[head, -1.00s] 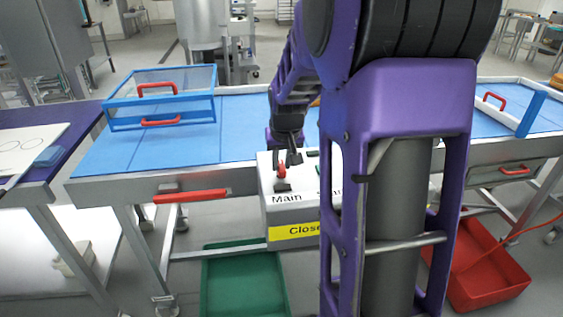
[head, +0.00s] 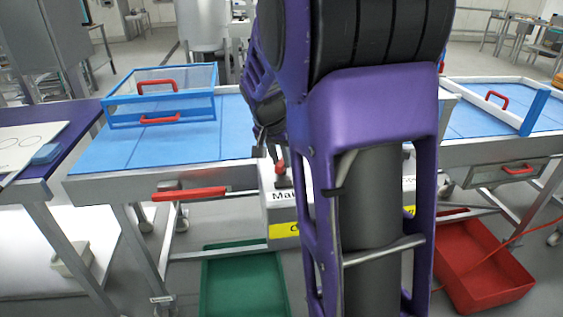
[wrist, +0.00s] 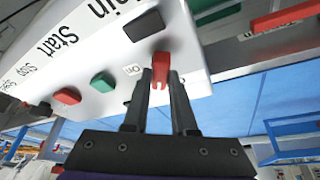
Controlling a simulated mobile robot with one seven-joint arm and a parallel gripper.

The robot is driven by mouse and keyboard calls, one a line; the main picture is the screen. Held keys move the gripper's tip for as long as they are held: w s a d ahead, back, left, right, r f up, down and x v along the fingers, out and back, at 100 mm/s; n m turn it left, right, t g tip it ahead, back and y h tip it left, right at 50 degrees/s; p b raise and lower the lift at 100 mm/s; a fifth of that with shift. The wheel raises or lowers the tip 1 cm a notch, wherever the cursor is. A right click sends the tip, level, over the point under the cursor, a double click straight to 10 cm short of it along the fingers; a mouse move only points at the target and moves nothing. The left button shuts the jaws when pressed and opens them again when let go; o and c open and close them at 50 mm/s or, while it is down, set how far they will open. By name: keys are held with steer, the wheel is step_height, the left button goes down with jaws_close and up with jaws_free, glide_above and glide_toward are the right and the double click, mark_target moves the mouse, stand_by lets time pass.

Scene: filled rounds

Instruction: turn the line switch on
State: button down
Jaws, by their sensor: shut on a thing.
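The line switch is a red lever (wrist: 161,66) on a white control box (wrist: 190,70) marked "Main", seen close up in the wrist view. It also shows as a small red piece (head: 280,167) in the head view. My gripper (wrist: 163,76) has one dark finger on each side of the lever and is shut on it. A dark square plate (wrist: 142,25) lies by the "Main" lettering, and a small "On" label (wrist: 132,70) sits beside the lever. I cannot tell which position the lever is in.
A green button (wrist: 103,82) and a red button (wrist: 67,96) sit on the same box near "Start" and "Stop". The box's yellow sign (head: 284,230) is partly hidden by my arm. A blue-framed clear guard (head: 163,95) stands on the left table. Green (head: 205,285) and red (head: 515,277) trays lie below.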

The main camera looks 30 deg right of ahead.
steer(key=m+g, duration=0.1)
steer(key=m, duration=0.1)
steer(key=shift+w+m+h, duration=0.1)
steer(key=shift+m+h, duration=0.2)
steer(key=shift+m, duration=0.1)
steer(key=m+g, duration=0.1)
steer(key=m, duration=0.2)
steer(key=shift+w+r+m+h, duration=0.1)
steer(key=shift+m+h, duration=0.2)
steer(key=m+g+p, duration=0.1)
steer(key=m+g, duration=0.1)
steer(key=m, duration=0.3)
steer(key=shift+w+p, duration=0.1)
steer(key=shift+p, duration=0.2)
steer(key=c, duration=0.7)
jaws_free()
steer(key=p+v, duration=0.1)
steer(key=v, duration=0.7)
steer(key=p+v, duration=0.2)
steer(key=v, duration=0.7)
steer(key=shift+w+r, duration=0.15)
steer(key=shift+w, duration=0.1)
